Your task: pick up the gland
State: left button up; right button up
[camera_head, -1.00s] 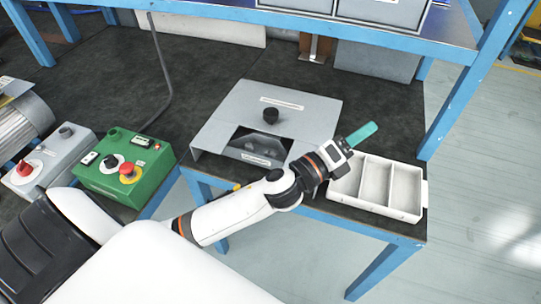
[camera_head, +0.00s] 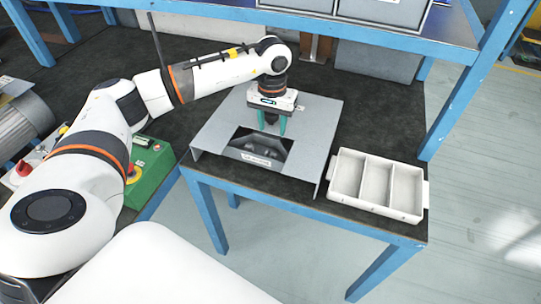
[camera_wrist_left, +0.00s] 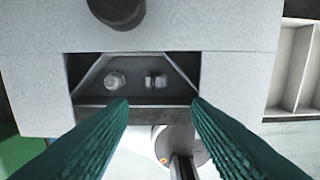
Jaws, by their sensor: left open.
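My left gripper (camera_head: 270,132) is open, with teal fingers pointing down over the grey box (camera_head: 215,125). A black round knob-like piece, which I take to be the gland, stands on the box top. In the head view it is mostly hidden between the fingers. In the left wrist view the black piece (camera_wrist_left: 117,10) is cut by the top edge, beyond and left of the open fingertips (camera_wrist_left: 160,103). Nothing is held. Two small fittings (camera_wrist_left: 115,80) sit inside the box's dark front opening; I cannot tell exactly what they are. My right gripper is out of view.
A white three-compartment tray (camera_head: 333,178) stands right of the box, seemingly empty. A green control box (camera_head: 152,178) is at left, partly behind my arm. Blue bench posts (camera_head: 478,80) and an upper shelf frame the back and right. Dark bench top (camera_head: 395,125) is clear behind the tray.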

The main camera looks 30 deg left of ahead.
pick_arm(q)
jog(key=p, duration=0.1)
send_over(271, 154)
notch_tip(271, 154, down, 7)
jog(key=shift+s+d+r, duration=0.1)
jog(key=shift+d+r, duration=0.05)
jog(key=shift+r, duration=0.05)
notch_tip(271, 154, down, 4)
jog(key=shift+f+p, duration=0.2)
jog(key=shift+p, duration=0.65)
jog(key=shift+f, duration=0.4)
